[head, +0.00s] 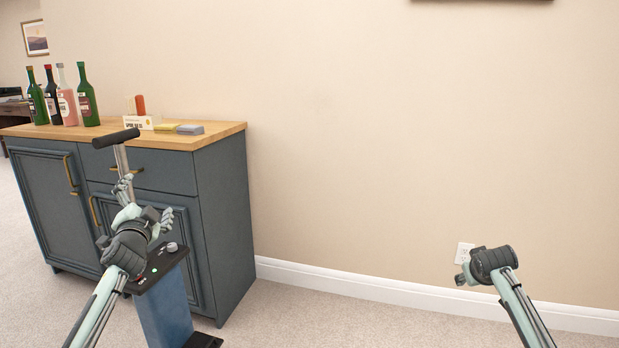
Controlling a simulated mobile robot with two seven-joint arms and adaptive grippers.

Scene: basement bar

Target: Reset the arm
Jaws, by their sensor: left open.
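My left gripper (146,203) is in front of the blue-grey cabinet (222,215), below its wooden top. Its fingers are spread apart and nothing shows between them. My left arm comes in from the lower left. My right gripper (466,270) is at the lower right, in front of the bare wall. Its fingers are mostly hidden behind its wrist, so its opening cannot be made out. No held thing shows there.
Several bottles (67,104) stand at the left of the cabinet top. A small white sign (139,122), a yellow block (167,127) and a grey block (190,129) are near its right end. Carpet (290,315) is clear right of the cabinet, before the wall.

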